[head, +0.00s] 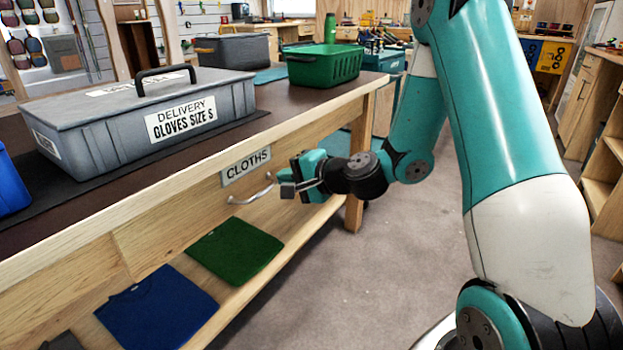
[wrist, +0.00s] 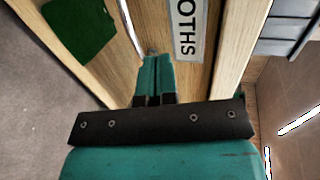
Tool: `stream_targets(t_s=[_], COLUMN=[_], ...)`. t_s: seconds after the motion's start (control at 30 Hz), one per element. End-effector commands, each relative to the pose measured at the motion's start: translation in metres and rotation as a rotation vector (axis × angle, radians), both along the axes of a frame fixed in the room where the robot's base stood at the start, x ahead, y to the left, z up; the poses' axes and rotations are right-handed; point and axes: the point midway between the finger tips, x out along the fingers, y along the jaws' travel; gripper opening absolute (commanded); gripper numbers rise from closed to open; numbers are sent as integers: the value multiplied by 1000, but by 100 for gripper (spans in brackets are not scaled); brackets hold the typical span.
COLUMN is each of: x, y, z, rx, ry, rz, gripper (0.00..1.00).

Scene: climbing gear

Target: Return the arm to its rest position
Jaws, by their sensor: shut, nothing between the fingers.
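My teal arm reaches from the right of the head view toward the front of the wooden workbench (head: 130,222). My gripper (head: 284,190) is at the drawer front, near the right end of the metal handle (head: 252,192) and just below the CLOTHS label (head: 246,166). In the wrist view the gripper's fingers (wrist: 152,62) are together with nothing between them. The label (wrist: 187,28) and part of the handle (wrist: 134,30) show just beyond the fingertips. I cannot tell whether the fingers touch the handle. The drawer looks closed.
A grey lidded box (head: 120,112) marked DELIVERY GLOVES SIZE S, a green basket (head: 325,67) and a dark grey bin (head: 232,50) stand on the bench. Folded green (head: 235,250) and blue (head: 157,308) cloths lie on the lower shelf. Floor (head: 330,290) right of the bench is clear.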

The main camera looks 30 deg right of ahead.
Motion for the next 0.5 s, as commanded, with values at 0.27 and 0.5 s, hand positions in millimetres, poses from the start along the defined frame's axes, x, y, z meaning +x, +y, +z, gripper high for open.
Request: stream_targets(t_s=[0.27, 0.5], x=[-40, -46], y=[-24, -24], z=[14, 16], rx=[1, 0], ry=[2, 0], rz=[-11, -5], gripper=[0, 0])
